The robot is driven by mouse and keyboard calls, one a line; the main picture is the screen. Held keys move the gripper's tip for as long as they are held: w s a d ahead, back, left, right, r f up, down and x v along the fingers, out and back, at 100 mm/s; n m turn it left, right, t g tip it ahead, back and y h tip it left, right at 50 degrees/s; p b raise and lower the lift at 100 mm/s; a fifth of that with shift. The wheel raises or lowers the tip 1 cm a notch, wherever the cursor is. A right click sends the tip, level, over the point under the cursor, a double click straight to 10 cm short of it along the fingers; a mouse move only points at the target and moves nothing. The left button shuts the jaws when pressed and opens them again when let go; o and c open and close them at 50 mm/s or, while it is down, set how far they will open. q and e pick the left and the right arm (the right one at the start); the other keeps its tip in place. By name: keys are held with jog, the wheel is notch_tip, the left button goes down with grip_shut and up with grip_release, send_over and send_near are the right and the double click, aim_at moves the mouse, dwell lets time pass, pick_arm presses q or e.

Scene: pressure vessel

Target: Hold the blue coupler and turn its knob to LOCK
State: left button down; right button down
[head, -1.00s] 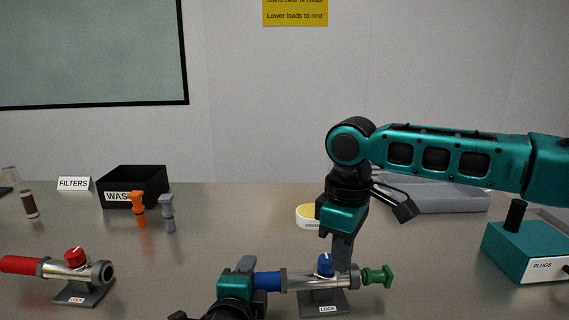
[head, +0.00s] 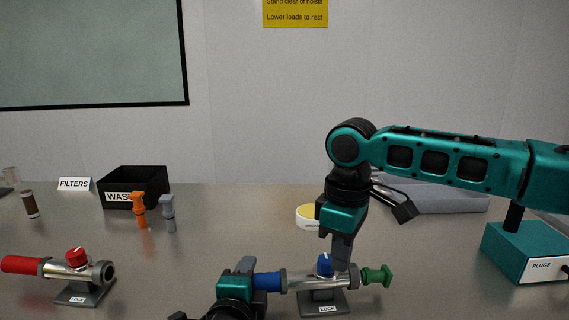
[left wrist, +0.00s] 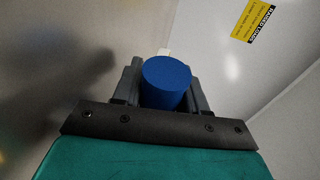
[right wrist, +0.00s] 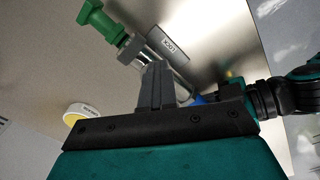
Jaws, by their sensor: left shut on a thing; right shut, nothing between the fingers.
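The blue coupler lies across a grey stand with a LOCK label (head: 327,309). It has a blue sleeve (head: 268,281) at its left, a metal body (head: 304,280) and a blue knob (head: 324,264) on top. A green plug (head: 377,275) sits at its right end. My left gripper (head: 251,279) is shut on the blue sleeve, whose round end fills the jaws in the left wrist view (left wrist: 167,82). My right gripper (head: 342,262) is shut and empty, pointing down right beside the knob. I cannot tell whether it touches the knob. In the right wrist view its fingers (right wrist: 156,88) hide most of the knob.
A red coupler (head: 72,266) on its own stand is at the left. A black waste bin (head: 135,186), orange and grey fittings (head: 140,210), and a yellow-topped round container (head: 307,216) stand behind. A teal plugs box (head: 520,250) is at the right.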

jog(key=shift+w+d+f, duration=0.6)
jog(key=shift+w+d, duration=0.15)
jog(key=shift+w, duration=0.05)
jog(key=shift+w+f, duration=0.1)
jog(key=shift+w, duration=0.35)
jog(key=shift+s+a+r, duration=0.1)
jog(key=shift+s+r, duration=0.05)
jog(key=shift+r, duration=0.05)
jog(key=shift+d, duration=0.3)
jog(key=shift+r, duration=3.1)
jog(key=shift+s, duration=0.1)
